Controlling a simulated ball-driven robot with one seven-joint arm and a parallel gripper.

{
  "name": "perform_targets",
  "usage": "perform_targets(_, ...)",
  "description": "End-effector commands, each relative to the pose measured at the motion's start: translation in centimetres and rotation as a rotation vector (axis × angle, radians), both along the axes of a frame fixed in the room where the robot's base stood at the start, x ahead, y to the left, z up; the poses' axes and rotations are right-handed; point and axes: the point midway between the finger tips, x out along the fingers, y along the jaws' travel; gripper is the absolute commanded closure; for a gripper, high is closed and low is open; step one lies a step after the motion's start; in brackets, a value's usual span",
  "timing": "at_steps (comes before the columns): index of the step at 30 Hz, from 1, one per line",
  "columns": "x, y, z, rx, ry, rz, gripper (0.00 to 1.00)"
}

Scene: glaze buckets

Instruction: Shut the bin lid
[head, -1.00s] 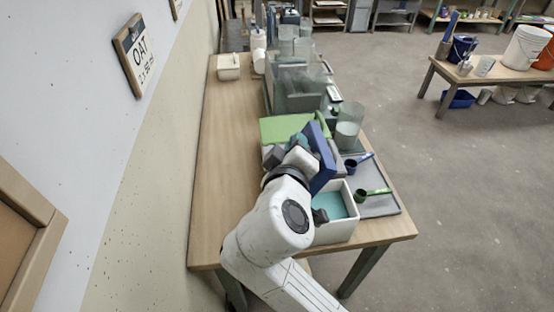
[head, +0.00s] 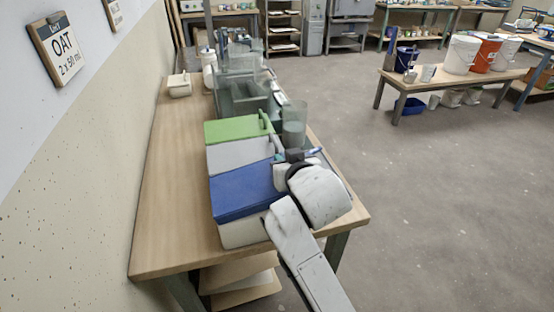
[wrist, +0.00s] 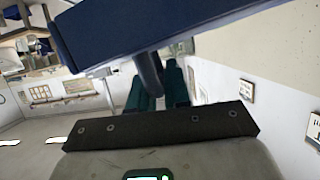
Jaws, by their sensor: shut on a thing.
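The near bin (head: 243,234) is a white box at the front end of the long wooden table. Its blue lid (head: 245,190) lies over the top and covers the opening in the head view. I cannot tell whether it is fully seated. In the wrist view the blue lid (wrist: 150,30) crosses the top, with its dark blue handle (wrist: 149,72) hanging toward my gripper (wrist: 158,90). My gripper's teal fingers are shut on that handle at the lid's right side. In the head view my wrist hides the fingertips.
A grey-lidded bin (head: 240,155) and a green-lidded bin (head: 235,129) stand just behind. A clear beaker (head: 293,125) and transparent containers (head: 243,85) stand farther back. The table's left side (head: 170,190) is bare. A bench with buckets (head: 462,54) is at the right.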

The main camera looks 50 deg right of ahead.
Motion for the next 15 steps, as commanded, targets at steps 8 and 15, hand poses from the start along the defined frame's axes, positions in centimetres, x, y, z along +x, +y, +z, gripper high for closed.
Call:
perform_targets(8, -0.6, -0.7, -3.0, 0.117, -0.084, -0.001, 1.0)
perform_targets(15, -0.7, -0.9, -3.8, 0.16, -0.115, 0.001, 1.0)
